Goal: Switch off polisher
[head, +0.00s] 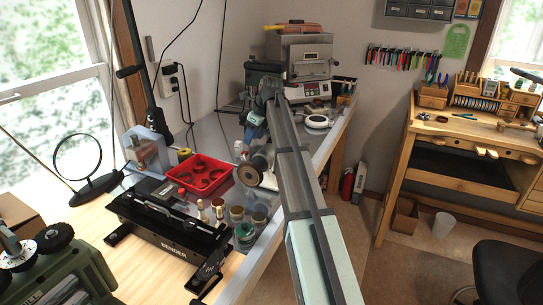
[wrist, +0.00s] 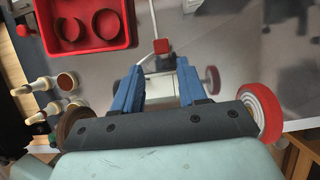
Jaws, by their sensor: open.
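In the wrist view a red-and-white wheel (wrist: 262,110) is at the right and a brown wheel (wrist: 72,122) at the left, with my gripper's dark palm covering what lies between. My gripper (wrist: 158,72) has blue fingers, open and apart, with nothing held. Between and beyond the fingertips are a pale-edged grey form and a small red block (wrist: 162,46); I cannot tell whether this is the switch or a reflection.
A red tray (head: 205,176) with dark rings stands left of the polisher, also in the wrist view (wrist: 120,42). Small pots and bottles (head: 237,213) stand in front of it. A black Reinder-like labelled machine (head: 165,235) is nearer. A kiln (head: 305,60) is at the back.

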